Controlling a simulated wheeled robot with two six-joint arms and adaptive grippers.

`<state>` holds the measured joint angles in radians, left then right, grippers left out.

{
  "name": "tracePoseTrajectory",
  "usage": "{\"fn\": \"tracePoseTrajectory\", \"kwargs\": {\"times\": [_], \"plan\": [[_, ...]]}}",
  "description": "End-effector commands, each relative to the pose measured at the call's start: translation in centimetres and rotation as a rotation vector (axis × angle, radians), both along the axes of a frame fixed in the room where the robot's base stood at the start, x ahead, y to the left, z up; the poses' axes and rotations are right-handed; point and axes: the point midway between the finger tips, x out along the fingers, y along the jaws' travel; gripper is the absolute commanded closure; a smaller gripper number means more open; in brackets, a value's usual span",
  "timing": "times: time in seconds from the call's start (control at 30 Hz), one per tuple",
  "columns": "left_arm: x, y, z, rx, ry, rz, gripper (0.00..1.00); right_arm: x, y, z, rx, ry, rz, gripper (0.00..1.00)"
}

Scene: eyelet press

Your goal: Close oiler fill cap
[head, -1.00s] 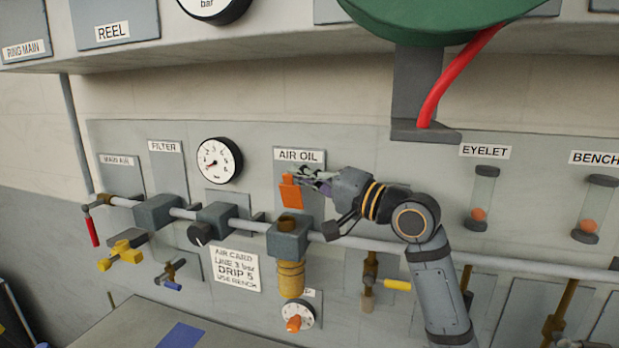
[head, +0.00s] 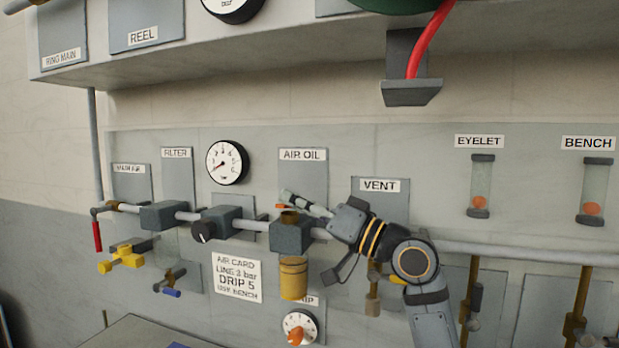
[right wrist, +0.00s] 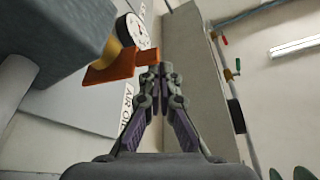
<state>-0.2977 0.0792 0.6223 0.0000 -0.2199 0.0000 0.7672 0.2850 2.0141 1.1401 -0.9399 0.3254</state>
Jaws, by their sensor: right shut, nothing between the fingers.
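The oiler, a grey block (head: 289,236) with a brass fill neck (head: 290,217) and amber bowl (head: 293,279), hangs below the AIR OIL plate (head: 303,178). Its orange fill cap (head: 281,206) is mostly hidden by my right gripper (head: 286,194) in the head view. In the right wrist view the orange cap (right wrist: 122,67) lies across the brass neck (right wrist: 128,52), with its end close to my fingertips (right wrist: 160,72). I cannot tell whether they touch, or whether the cap is fully seated. My right gripper is shut and empty. My left gripper is not in view.
A pipe runs along the panel through the filter block (head: 163,215) and regulator (head: 221,221). A gauge (head: 227,162) hangs above, and the drip dial (head: 299,327) sits below the oiler. A red hose (head: 428,40) hangs overhead. Panel space around the VENT label (head: 380,186) is partly covered by my arm.

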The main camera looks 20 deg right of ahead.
Motion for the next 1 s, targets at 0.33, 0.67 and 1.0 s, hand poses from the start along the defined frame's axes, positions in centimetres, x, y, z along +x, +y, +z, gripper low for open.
{"fn": "tracePoseTrajectory", "kwargs": {"times": [0.33,0.67,1.0], "plan": [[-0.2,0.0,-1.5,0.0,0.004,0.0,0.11,-0.1,0.0,-1.8,0.001,0.001,0.0,1.0],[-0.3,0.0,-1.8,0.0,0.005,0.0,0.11,0.0,0.0,-2.4,-0.001,0.005,0.001,1.0],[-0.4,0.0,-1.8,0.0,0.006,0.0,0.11,0.1,0.0,-2.6,-0.003,0.01,0.002,1.0]]}}
